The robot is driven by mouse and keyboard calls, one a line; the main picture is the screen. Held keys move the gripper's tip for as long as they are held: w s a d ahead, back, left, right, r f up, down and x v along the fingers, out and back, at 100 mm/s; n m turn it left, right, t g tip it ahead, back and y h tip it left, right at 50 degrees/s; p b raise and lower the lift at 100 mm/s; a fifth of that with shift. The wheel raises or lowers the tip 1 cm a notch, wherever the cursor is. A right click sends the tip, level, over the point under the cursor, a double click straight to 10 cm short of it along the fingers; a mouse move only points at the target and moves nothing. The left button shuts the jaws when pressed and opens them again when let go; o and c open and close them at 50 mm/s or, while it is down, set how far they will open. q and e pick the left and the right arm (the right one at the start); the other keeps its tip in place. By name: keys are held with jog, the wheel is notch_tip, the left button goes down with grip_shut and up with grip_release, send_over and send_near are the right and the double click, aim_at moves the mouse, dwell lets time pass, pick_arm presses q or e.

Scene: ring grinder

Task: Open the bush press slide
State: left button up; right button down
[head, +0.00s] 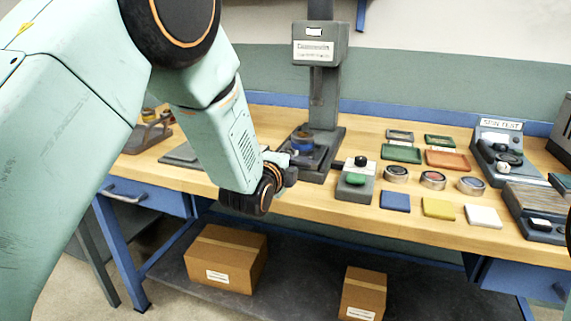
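The grey press (322,85) stands upright at the back of the workbench, with a labelled head on a column. A blue and dark round part (302,142) sits at the foot of its column, partly hidden. I cannot make out the slide or whether it is open. My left gripper (291,162) is at the front left of the press base, close to it. Its fingers are small, dark and partly hidden by my wrist, so I cannot tell if they touch anything. My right gripper is not in view.
A grey box with a green button (356,175) stands right of the press. Several round tins, coloured pads and trays lie further right on the wooden bench (330,207). The spin test unit (497,150) is at the right. Cardboard boxes (226,258) sit below.

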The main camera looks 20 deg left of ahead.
pick_arm(q)
jog(key=v, duration=1.2)
jog(key=s+a+f+n+g, duration=0.1)
jog(key=s+f+n+g, duration=0.3)
jog(key=f, duration=0.3)
jog(key=s+f+n+g, duration=0.1)
jog(key=s+f+n, duration=0.3)
jog(key=f+n, duration=0.25)
jog(key=s+a+f+n+g, duration=0.1)
jog(key=s+f+n+g, duration=0.25)
jog(key=f, duration=0.35)
jog(key=s+f+n+g, duration=0.2)
jog(key=s+f, duration=0.6)
jog(key=s, duration=0.4)
jog(key=s+f+n+g, duration=0.2)
jog(key=s+f+g, duration=0.3)
jog(key=s, duration=0.8)
notch_tip(320, 180, down, 3)
jog(key=shift+s+a+r+n+y, duration=0.1)
jog(key=shift+s+a+n+y, duration=0.2)
jog(key=shift+a+n, duration=0.1)
jog(key=shift+w, duration=0.1)
